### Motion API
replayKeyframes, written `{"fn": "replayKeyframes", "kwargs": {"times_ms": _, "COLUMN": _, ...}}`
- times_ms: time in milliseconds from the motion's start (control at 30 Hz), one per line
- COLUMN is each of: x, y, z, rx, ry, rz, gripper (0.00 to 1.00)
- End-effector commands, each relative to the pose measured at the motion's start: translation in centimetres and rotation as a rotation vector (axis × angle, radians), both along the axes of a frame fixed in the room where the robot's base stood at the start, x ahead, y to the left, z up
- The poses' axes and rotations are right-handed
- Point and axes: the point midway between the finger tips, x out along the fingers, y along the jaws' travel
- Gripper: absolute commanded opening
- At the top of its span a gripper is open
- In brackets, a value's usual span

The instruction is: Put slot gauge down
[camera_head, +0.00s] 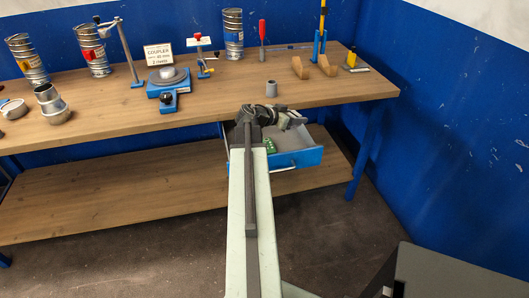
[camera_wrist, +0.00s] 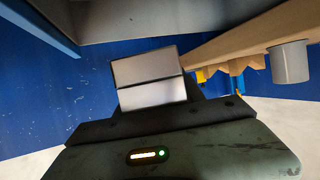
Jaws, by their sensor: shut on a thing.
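My gripper (camera_head: 290,120) is over the open blue drawer below the bench top and looks shut on a small grey piece. In the wrist view a light grey block (camera_wrist: 148,70) with a dark line across it sits at the jaws. It appears to be the slot gauge, but I cannot clearly tell its edges from the fingers. The gauge's underside is hidden, and it seems to be held clear of the drawer floor.
The drawer (camera_head: 303,158) has a grey floor and a green item (camera_head: 270,146) inside. A grey cylinder (camera_head: 271,88) stands near the bench's front edge; it also shows in the wrist view (camera_wrist: 290,62).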

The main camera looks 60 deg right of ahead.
Motion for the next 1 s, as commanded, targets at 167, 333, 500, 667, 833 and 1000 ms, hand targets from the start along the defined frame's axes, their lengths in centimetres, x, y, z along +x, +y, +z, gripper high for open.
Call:
{"fn": "replayKeyframes", "kwargs": {"times_ms": 167, "x": 0.0, "y": 0.0, "z": -1.0, "rx": -0.001, "ry": 0.002, "rz": 0.000, "gripper": 0.00}}
{"fn": "replayKeyframes", "kwargs": {"times_ms": 333, "x": 0.0, "y": 0.0, "z": -4.5, "rx": -0.001, "ry": 0.002, "rz": 0.000, "gripper": 0.00}}
{"fn": "replayKeyframes", "kwargs": {"times_ms": 500, "x": 0.0, "y": 0.0, "z": -6.5, "rx": -0.001, "ry": 0.002, "rz": 0.002, "gripper": 0.00}}
{"fn": "replayKeyframes", "kwargs": {"times_ms": 667, "x": 0.1, "y": 0.0, "z": -6.5, "rx": -0.001, "ry": 0.002, "rz": 0.002, "gripper": 0.00}}
{"fn": "replayKeyframes", "kwargs": {"times_ms": 833, "x": 0.1, "y": 0.0, "z": -9.2, "rx": -0.001, "ry": 0.002, "rz": 0.003, "gripper": 0.00}}
{"fn": "replayKeyframes", "kwargs": {"times_ms": 1000, "x": 0.1, "y": 0.0, "z": -10.0, "rx": -0.001, "ry": 0.002, "rz": 0.003, "gripper": 0.00}}
